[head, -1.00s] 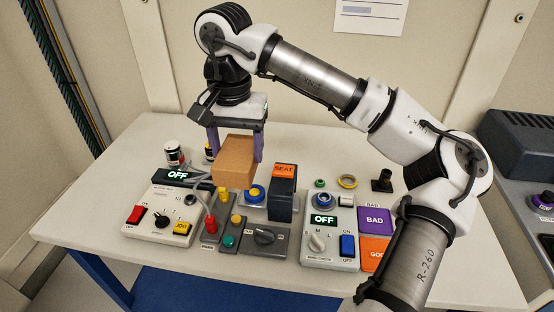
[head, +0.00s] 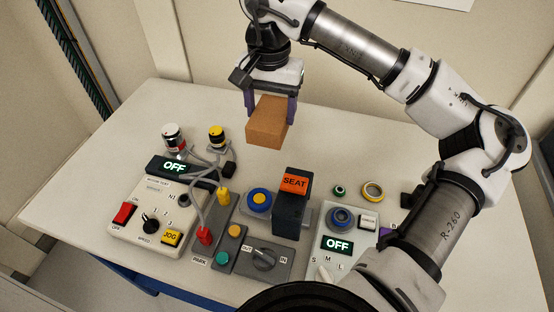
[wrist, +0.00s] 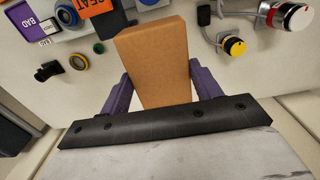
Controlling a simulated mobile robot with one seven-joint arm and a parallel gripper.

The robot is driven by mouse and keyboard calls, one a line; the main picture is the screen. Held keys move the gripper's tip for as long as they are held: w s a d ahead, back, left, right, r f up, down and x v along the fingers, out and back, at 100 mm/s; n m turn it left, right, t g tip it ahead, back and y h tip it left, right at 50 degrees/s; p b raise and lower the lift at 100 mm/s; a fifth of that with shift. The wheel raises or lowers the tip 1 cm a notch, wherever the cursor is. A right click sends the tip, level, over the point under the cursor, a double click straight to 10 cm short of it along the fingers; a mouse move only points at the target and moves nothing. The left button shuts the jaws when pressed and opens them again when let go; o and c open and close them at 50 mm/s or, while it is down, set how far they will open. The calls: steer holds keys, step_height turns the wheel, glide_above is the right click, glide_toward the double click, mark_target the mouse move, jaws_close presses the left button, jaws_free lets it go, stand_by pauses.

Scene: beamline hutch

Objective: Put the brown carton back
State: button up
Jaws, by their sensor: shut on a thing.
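The brown carton (head: 267,125) is held between the purple fingers of my gripper (head: 270,106), above the back part of the table. In the wrist view the carton (wrist: 155,62) fills the middle, with a purple finger of my gripper (wrist: 157,88) against each side. My gripper is shut on it. The carton appears apart from the table surface, though its underside is hidden. No marked place for the carton can be made out.
The white table (head: 110,125) has bare room at the back. In front stand a motor control box (head: 150,215), the orange SEAT block (head: 294,184), a lever panel (head: 265,258) and another OFF box (head: 340,225). Cabled red-banded (head: 173,137) and yellow-topped (head: 217,136) cylinders stand left.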

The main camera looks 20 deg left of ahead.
step_height(320, 180, down, 15)
steer(key=p, duration=0.3)
steer(key=shift+f, duration=0.4)
steer(key=shift+f+b, duration=0.2)
steer(key=shift+b, duration=0.15)
steer(key=o, duration=1.2)
steer(key=shift+r, duration=0.15)
